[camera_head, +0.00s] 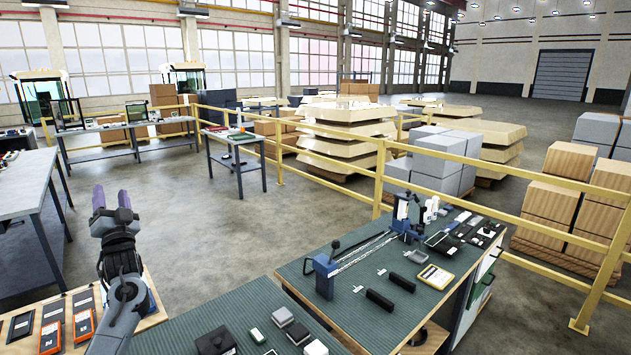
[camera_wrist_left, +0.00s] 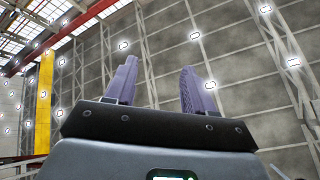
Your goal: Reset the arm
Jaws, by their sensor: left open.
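My left gripper (camera_head: 111,201) is in the lower left of the head view, raised above the work tables and pointing up and away. Its two purple fingers stand apart with nothing between them. In the left wrist view the same gripper (camera_wrist_left: 158,88) is open and empty against the far wall and ceiling. My left arm comes in from the bottom left, in front of a wooden-topped table (camera_head: 152,314). My right gripper does not show in either view.
A green-topped table (camera_head: 396,305) at the lower right holds a blue fixture (camera_head: 325,275) and several small items. Another green-topped table (camera_head: 180,318) holds small boxes. A yellow railing (camera_head: 540,180) runs behind. Open floor (camera_head: 215,235) lies in the middle. A grey table (camera_head: 28,180) stands left.

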